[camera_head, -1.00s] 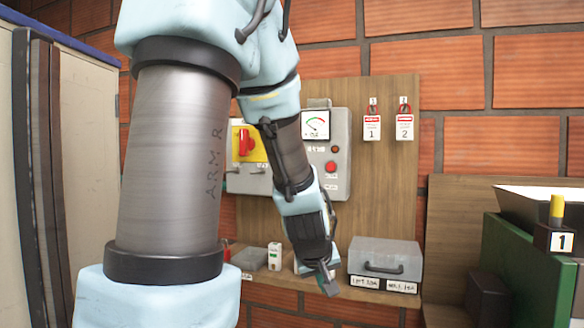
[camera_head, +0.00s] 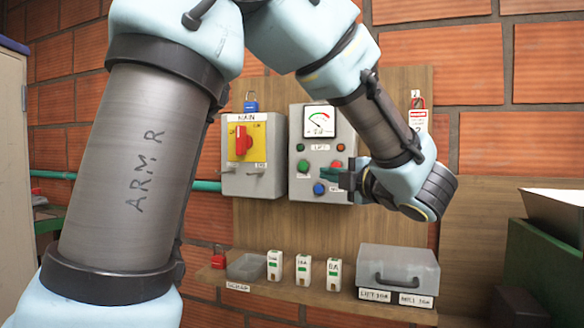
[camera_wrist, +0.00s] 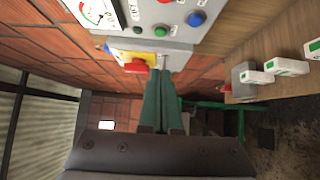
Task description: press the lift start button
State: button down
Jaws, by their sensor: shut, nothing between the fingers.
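The grey control box (camera_head: 322,135) is mounted on a wooden board, with a gauge at its top and a row marked LIFT. A green button (camera_head: 303,165) is on its left and a red button (camera_head: 336,165) on its right. A blue button (camera_head: 319,188) is below; it also shows in the wrist view (camera_wrist: 196,19). I cannot read the small button labels. My gripper (camera_head: 331,176) is shut and empty by the lower right of the box, its teal fingers pointing left. The fingers (camera_wrist: 163,80) also show in the wrist view. Contact cannot be told.
A yellow main switch (camera_head: 258,143) with a red handle is left of the box. A shelf below holds a grey tray (camera_head: 247,267), several white breakers (camera_head: 303,270) and a grey case (camera_head: 398,268). A padlock tag (camera_head: 418,120) hangs right, close to my arm.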

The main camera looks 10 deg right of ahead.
aim_at(307, 167)
jog(key=shift+s+a+r+n, duration=0.1)
jog(key=shift+s+a+n, duration=0.05)
jog(key=shift+s+n, duration=0.15)
jog(key=p+x, duration=0.2)
jog(key=x, duration=0.2)
jog(key=d+p+x, duration=0.1)
jog(key=p+x, duration=0.1)
jog(key=x, duration=0.2)
jog(key=p+x, duration=0.2)
jog(key=x, duration=0.2)
jog(key=shift+w+d+r, duration=0.2)
jog(key=shift+w+d, duration=0.2)
jog(key=shift+w+d+f+p, duration=0.1)
jog(key=shift+w+d+p, duration=0.1)
jog(key=shift+w+p, duration=0.35)
